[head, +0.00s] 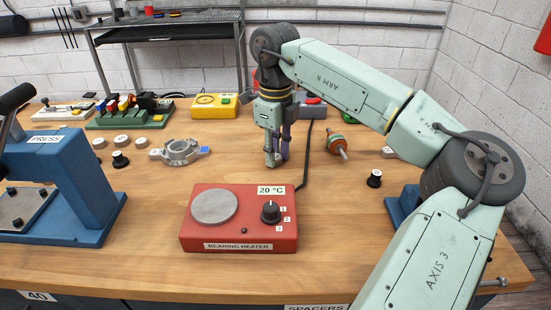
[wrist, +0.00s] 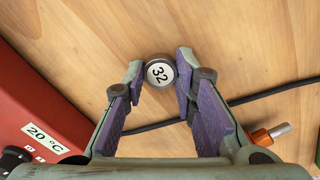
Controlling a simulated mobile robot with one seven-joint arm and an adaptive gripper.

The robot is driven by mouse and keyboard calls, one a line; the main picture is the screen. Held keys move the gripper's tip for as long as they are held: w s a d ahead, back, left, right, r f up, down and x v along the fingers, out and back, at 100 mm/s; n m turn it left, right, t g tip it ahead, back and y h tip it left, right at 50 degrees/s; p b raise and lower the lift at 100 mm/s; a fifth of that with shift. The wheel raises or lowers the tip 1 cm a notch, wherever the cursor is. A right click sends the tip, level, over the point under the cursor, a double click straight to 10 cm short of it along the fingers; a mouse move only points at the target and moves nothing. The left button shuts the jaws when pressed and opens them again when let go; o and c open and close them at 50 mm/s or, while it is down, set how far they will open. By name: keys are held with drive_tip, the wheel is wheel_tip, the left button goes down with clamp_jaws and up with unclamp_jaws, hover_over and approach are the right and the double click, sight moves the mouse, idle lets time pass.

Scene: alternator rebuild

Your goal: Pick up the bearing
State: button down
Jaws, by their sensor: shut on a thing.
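A small round bearing (wrist: 159,73) with a dark rim and a pale face marked "32" is between my fingertips in the wrist view. My gripper (wrist: 160,68), with purple pads, is shut on it, one finger on each side. In the head view my gripper (head: 275,160) points down, low over the bench behind the red bearing heater. The bearing is mostly hidden by the fingers there. I cannot tell whether it touches the wood.
The bearing heater (head: 238,245), reading 20 °C, stands in front. A black cable (head: 306,155) and a rotor (head: 338,145) lie right of my gripper. A metal housing (head: 180,152) and several round pieces lie left. A blue press (head: 65,180) stands at the left.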

wheel_tip(320, 180, up, 10)
drive_tip(key=b, duration=0.1)
idle(0.4)
